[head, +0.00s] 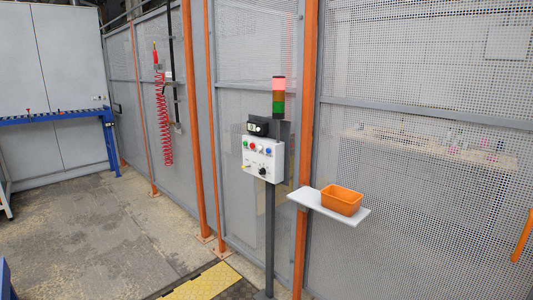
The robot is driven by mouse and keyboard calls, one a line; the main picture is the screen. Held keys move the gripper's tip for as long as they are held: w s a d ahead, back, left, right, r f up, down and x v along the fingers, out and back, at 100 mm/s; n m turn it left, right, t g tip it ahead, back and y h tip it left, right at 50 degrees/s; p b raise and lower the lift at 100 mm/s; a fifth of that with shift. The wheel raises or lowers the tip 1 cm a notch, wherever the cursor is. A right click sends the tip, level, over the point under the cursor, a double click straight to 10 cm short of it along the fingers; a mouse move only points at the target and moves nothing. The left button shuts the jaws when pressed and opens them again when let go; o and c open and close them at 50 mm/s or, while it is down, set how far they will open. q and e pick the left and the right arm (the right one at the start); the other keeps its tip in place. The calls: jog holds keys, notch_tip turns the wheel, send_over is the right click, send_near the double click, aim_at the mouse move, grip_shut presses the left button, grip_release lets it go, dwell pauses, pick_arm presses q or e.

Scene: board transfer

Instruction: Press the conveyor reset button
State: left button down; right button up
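A white control box (263,160) is mounted on a grey post in front of the mesh fence, near the middle of the head view. Its upper row holds a green button (245,143), a red button (252,146), a pale button (260,148) and a blue button (268,151). A dark knob (263,171) sits lower on the box. The labels are too small to read, so I cannot tell which button is the conveyor reset. Neither of my grippers is in view.
A stack light (279,97) stands above the box. An orange bin (341,200) rests on a white shelf (318,207) to its right. A red coiled hose (163,120) hangs left. A blue-framed conveyor (58,116) is far left. The floor (110,240) at left is largely clear.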

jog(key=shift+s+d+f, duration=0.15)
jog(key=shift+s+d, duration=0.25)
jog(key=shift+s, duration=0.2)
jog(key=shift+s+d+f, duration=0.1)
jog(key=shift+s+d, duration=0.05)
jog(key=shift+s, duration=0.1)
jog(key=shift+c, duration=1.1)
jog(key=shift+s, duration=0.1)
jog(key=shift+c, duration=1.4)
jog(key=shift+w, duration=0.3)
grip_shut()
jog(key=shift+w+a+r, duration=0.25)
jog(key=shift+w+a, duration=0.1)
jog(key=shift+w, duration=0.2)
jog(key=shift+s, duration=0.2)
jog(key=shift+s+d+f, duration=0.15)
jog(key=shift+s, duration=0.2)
